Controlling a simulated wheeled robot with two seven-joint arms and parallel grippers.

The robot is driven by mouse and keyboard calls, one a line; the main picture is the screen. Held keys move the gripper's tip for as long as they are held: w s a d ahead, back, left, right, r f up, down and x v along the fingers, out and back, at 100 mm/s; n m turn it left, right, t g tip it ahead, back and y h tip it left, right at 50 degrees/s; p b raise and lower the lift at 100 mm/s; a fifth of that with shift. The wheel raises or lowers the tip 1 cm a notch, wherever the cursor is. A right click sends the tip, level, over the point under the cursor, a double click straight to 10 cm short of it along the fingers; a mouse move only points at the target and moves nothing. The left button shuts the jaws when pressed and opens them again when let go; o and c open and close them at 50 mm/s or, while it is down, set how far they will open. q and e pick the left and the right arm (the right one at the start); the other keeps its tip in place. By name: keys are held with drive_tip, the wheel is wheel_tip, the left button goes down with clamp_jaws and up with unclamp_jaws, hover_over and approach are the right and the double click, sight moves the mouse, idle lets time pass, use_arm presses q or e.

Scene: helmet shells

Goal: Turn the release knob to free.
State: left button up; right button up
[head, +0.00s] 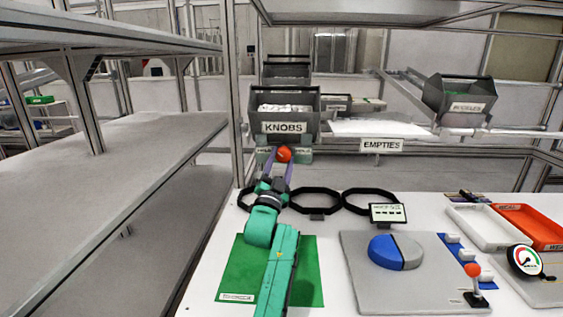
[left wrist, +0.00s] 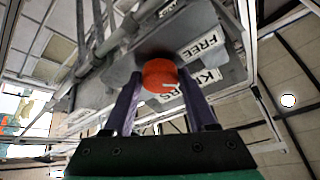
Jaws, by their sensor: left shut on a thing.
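The release knob (head: 284,154) is a round orange-red knob on the grey plate below the bin labelled KNOBS. My left gripper (head: 281,161) reaches up to it and is shut on it, a purple finger on each side. In the left wrist view the knob (left wrist: 160,74) sits between the two fingertips. A white mark shows on its face, pointing right and slightly down in that view. A label FREE (left wrist: 203,45) lies beside the knob. In the head view, small labels flank the knob, too small to read surely. My right gripper is not in view.
The KNOBS bin (head: 288,113) stands directly above the knob. Black rings (head: 316,201) lie along the table's back edge. A green mat (head: 233,262) lies under my left arm. A grey fixture (head: 362,285) with a blue-and-grey disc is to the right, with trays and a gauge beyond.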

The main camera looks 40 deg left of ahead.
use_arm(q)
drive_tip(key=shift+f, duration=0.25)
drive_tip(key=o, duration=1.3)
drive_tip(key=shift+o, duration=0.2)
drive_tip(key=shift+r, duration=0.1)
drive_tip(key=b+v, duration=0.2)
drive_tip(key=v, duration=1.2)
drive_tip(key=shift+s+b, duration=0.25)
drive_tip(key=shift+b, duration=0.05)
